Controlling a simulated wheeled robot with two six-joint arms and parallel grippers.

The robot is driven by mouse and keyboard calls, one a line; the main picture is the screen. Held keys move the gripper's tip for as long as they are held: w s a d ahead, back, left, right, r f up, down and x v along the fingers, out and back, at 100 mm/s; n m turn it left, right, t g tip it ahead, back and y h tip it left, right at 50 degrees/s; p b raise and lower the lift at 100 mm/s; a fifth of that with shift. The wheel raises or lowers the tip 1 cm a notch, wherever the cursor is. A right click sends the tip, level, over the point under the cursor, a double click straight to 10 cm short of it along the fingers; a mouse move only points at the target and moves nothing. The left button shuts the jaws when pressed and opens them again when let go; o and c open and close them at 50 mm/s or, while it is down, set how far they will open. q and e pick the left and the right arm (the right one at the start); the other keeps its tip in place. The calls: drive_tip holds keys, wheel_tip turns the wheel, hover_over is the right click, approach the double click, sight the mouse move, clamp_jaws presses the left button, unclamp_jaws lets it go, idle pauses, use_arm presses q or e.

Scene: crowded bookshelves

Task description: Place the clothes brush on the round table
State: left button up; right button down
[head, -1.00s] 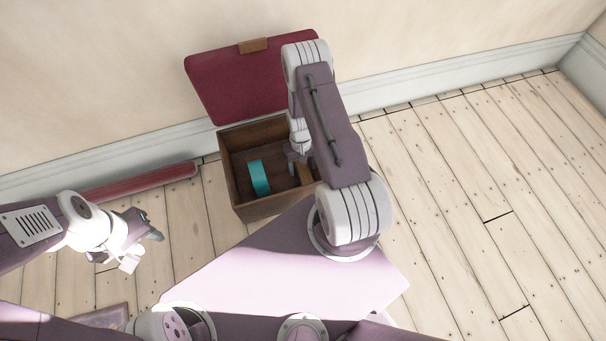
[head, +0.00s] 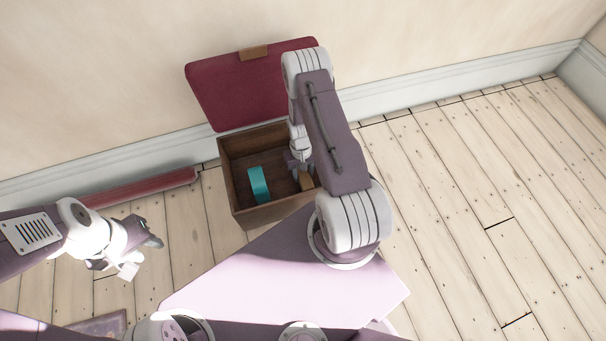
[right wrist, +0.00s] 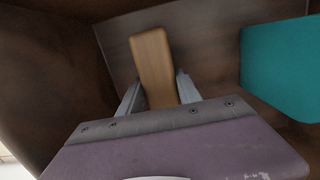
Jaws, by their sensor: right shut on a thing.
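The clothes brush (head: 306,181), a light-brown wooden piece, is inside an open dark wooden box (head: 238,196), by its right side. It also shows in the right wrist view (right wrist: 153,60), between the two fingers. My right gripper (head: 299,170) reaches down into the box and is shut on the brush; my arm partly hides this in the head view. The underside of the brush is hidden. My left gripper (head: 143,252) hangs over the floor left of the box, apart from everything; its jaw gap is unclear. The round table is not in view.
The box's dark-red lid (head: 245,90) stands open against the wall. A teal object (head: 259,185) lies in the box, left of the brush; it shows in the right wrist view (right wrist: 282,68). A long red object (head: 140,188) lies along the wall. The floor at right is clear.

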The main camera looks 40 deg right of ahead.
wheel_tip(320, 180, up, 8)
drive_tip(key=p, duration=0.4)
drive_tip(key=shift+r+p, duration=0.2)
drive_tip(key=shift+p, duration=0.15)
drive_tip(key=shift+f, duration=0.1)
